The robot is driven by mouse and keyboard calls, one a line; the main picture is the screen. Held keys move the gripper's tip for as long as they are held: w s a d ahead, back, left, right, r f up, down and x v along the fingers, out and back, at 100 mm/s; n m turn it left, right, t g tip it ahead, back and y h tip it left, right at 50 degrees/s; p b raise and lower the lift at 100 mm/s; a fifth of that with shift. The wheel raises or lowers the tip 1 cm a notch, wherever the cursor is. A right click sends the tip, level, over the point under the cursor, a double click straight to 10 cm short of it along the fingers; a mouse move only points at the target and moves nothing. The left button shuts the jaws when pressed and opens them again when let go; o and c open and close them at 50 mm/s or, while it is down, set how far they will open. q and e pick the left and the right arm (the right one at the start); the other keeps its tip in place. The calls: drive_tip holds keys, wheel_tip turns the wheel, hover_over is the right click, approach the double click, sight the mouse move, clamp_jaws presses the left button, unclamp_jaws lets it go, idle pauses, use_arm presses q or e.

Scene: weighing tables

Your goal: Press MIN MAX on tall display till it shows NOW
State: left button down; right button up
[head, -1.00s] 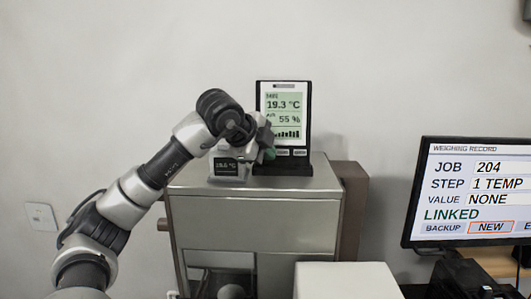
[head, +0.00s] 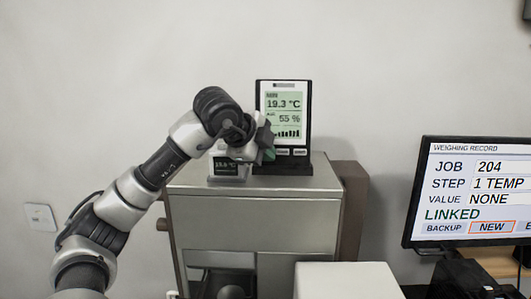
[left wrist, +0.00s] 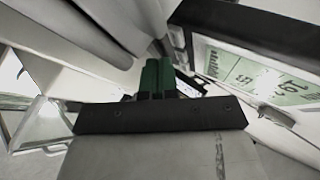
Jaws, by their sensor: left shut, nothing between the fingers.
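The tall display (head: 284,112) stands upright on top of the metal cabinet (head: 265,187). It reads 19.3 °C and 55 %, with a bar graph below. The small label above the temperature is too blurred to read. Buttons (head: 299,152) run along the display's lower edge; their labels are unreadable. My left gripper (head: 268,153) is shut and empty, at the lower left of the display, hiding part of its button row. In the left wrist view its green fingertips (left wrist: 157,78) are together, beside the tilted display (left wrist: 255,68). I cannot tell whether they touch a button. My right gripper is out of view.
A small display (head: 228,168) stands on the cabinet left of the tall one, partly behind my gripper. A monitor (head: 472,192) at the right shows JOB 204, STEP 1 TEMP, VALUE NONE, LINKED. A white box (head: 346,281) stands in front of the cabinet.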

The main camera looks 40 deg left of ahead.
use_arm(q)
drive_tip(key=shift+s+d+r+b, duration=0.2)
drive_tip(key=shift+s+d, duration=0.6)
drive_tip(key=shift+s, duration=0.15)
drive_tip(key=shift+s+d+r+b, duration=0.15)
drive_tip(key=shift+s+d+r, duration=0.05)
drive_tip(key=shift+s+d, duration=0.65)
drive_tip(key=shift+a, duration=0.15)
idle(1.5)
